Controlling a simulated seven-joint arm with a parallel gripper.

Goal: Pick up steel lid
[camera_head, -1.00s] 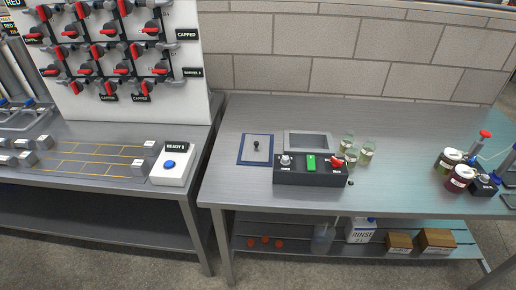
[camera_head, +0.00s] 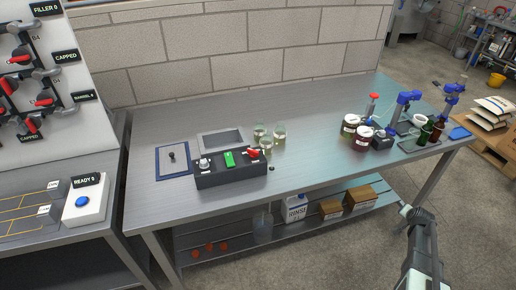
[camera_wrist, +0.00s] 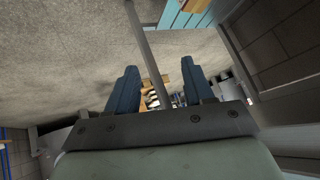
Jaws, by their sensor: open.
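The steel lid (camera_head: 172,166) looks like a flat grey plate with a small black knob. It lies on a blue-edged mat (camera_head: 159,176) at the left of the steel bench, in the head view. My gripper (camera_wrist: 160,82) is open in the wrist view, with two blue fingers apart and no held object visible between them. My arm shows at the lower right of the head view, in front of the bench and far from the lid. I cannot make out the lid in the wrist view.
Right of the lid are a rectangular steel basin (camera_head: 222,141), a black control box (camera_head: 230,170) and glass jars (camera_head: 279,134). Dark jars (camera_head: 351,126) and blue-topped devices (camera_head: 407,98) stand farther right. The bench (camera_head: 310,106) is clear at the back middle.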

